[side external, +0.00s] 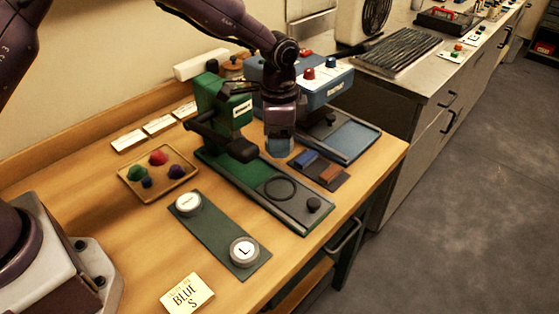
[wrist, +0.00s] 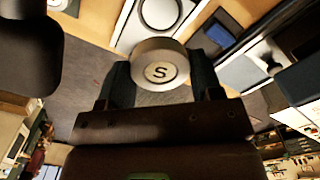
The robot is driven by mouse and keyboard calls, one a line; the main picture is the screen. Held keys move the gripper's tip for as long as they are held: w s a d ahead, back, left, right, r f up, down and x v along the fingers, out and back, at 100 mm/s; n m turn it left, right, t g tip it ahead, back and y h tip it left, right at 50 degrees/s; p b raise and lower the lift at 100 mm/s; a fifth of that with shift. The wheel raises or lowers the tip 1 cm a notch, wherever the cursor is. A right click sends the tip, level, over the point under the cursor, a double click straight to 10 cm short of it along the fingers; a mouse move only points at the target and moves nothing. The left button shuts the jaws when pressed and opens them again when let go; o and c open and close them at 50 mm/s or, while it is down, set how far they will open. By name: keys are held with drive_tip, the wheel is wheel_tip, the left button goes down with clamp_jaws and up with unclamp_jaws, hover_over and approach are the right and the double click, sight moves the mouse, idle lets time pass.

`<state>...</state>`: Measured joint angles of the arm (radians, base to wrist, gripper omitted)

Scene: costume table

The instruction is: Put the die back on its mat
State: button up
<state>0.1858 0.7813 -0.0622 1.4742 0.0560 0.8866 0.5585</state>
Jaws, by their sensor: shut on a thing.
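My gripper (side external: 280,144) hangs above the table between the two presses, its jaws shut. In the wrist view, a round pale-topped die marked S (wrist: 161,71) is held between the fingers. I cannot make the die out clearly in the side view. The dark green mat (side external: 216,232) lies at the front of the table, left of and below the gripper. A white-topped round die (side external: 188,203) sits at its far end, its letter unreadable, and a die marked L (side external: 244,251) at its near end. The middle of the mat is bare.
A tray of coloured pieces (side external: 158,173) lies left. A yellow note (side external: 186,294) reading "BLUE S" lies in front.

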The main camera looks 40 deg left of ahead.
wheel_tip(320, 180, up, 5)
drive_tip(key=shift+a+r, duration=0.15)
drive_tip(key=shift+r, duration=0.2)
drive_tip(key=s+a+m, duration=0.5)
drive_tip(key=s+a, duration=0.6)
drive_tip(key=s, duration=0.1)
drive_tip(key=shift+t, duration=0.3)
drive_tip(key=s+d+f, duration=0.2)
drive_tip(key=s+f, duration=0.1)
drive_tip(key=f, duration=0.1)
drive_tip(key=s+d+f, duration=0.2)
drive_tip(key=s+f, duration=0.1)
drive_tip(key=f, duration=0.2)
drive_tip(key=s+d+f, duration=0.3)
drive_tip(key=f, duration=0.1)
drive_tip(key=shift+s+f, duration=0.15)
drive_tip(key=shift+s, duration=0.15)
drive_tip(key=n, duration=0.1)
hover_over(217, 230)
drive_tip(key=shift+s+a+f, duration=0.1)
drive_tip(key=shift+s+f, duration=0.35)
drive_tip(key=shift+w, duration=0.25)
drive_tip(key=shift+f, duration=0.2)
drive_tip(key=shift+w+f, duration=0.1)
drive_tip(key=shift+f, duration=2.05)
drive_tip(key=shift+f, duration=0.15)
